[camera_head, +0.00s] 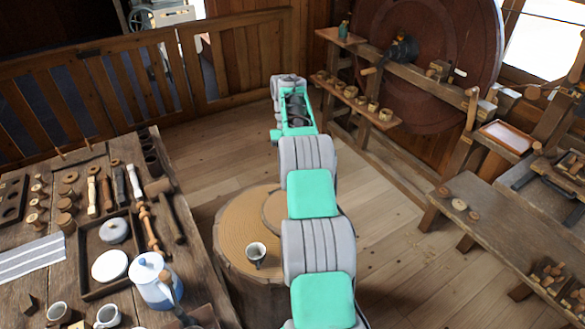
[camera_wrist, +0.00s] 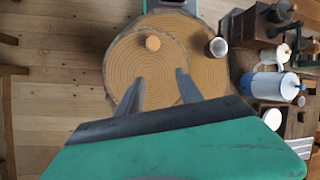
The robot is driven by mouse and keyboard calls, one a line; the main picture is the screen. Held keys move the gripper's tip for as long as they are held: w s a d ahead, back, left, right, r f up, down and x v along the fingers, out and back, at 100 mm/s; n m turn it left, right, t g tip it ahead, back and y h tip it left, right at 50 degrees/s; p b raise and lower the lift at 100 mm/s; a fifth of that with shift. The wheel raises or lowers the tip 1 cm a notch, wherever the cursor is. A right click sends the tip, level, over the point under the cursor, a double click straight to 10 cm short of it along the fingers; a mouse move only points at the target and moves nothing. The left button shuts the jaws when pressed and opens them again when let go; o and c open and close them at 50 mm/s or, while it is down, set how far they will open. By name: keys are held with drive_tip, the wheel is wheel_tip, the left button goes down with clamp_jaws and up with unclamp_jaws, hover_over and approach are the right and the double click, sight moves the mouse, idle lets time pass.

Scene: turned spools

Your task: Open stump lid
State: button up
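The tree stump (camera_head: 232,230) stands on the floor right of the workbench, its right side hidden behind my arm. The round wooden lid (camera_head: 272,212) lies flat on its top, partly covered by my arm. In the wrist view the lid (camera_wrist: 128,60) shows growth rings and a small orange-brown knob (camera_wrist: 153,43), and the stump (camera_wrist: 208,82) extends past it on the right. My gripper (camera_wrist: 159,78) is open and empty. Its two fingers appear over the lid, with the knob ahead of the gap between them. The fingers are not visible in the head view.
A small cup (camera_head: 256,251) stands on the stump beside the lid. The workbench (camera_head: 196,255) at left holds a blue-and-white pot (camera_head: 153,280), a dark tray (camera_head: 84,266) and several tools. A low bench (camera_head: 500,218) stands at right. Floor beyond the stump is clear.

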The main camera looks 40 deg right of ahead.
drive_tip(key=shift+o, duration=0.5)
drive_tip(key=shift+r, duration=0.1)
drive_tip(key=s+a+r+b, duration=0.7)
drive_tip(key=s+r, duration=0.5)
drive_tip(key=r, duration=0.1)
drive_tip(key=shift+s, duration=0.15)
